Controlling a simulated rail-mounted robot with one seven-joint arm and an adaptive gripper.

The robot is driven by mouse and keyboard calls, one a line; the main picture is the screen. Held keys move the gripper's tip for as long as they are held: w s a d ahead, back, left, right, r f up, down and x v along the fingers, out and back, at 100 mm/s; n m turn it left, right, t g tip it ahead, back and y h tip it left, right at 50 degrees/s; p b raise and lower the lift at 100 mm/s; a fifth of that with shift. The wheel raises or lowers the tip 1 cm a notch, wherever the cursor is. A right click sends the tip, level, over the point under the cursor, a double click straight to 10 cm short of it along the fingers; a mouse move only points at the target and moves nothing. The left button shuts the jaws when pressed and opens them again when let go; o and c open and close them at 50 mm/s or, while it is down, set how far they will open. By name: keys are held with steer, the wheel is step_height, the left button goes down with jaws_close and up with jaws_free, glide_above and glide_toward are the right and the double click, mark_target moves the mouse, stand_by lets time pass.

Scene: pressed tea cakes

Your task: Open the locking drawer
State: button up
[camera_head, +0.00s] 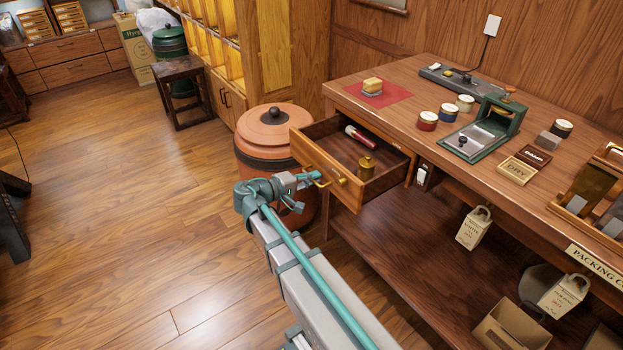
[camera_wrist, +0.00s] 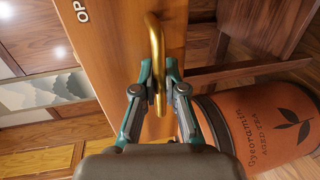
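The wooden drawer (camera_head: 331,174) under the table's left end is pulled out, and its inside shows. It holds a brass weight-like piece (camera_head: 366,168) and a red-and-white tube (camera_head: 361,137). Its front has a brass handle (camera_head: 319,180) and a small brass knob (camera_head: 343,181). My gripper (camera_head: 307,178) is at the handle. In the wrist view, the two teal fingers of my gripper (camera_wrist: 159,70) lie on either side of the curved brass handle (camera_wrist: 156,40) and close on it. The drawer front (camera_wrist: 110,48) also shows there, with partly cut-off lettering.
A terracotta tea jar (camera_head: 268,133) stands close beside the drawer's left side; it also shows in the wrist view (camera_wrist: 265,120). The table (camera_head: 420,95) carries tins, a green press (camera_head: 483,130) and small boxes. The floor (camera_head: 130,200) at left is clear.

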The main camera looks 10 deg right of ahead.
steer(key=o, duration=0.4)
steer(key=v, duration=1.2)
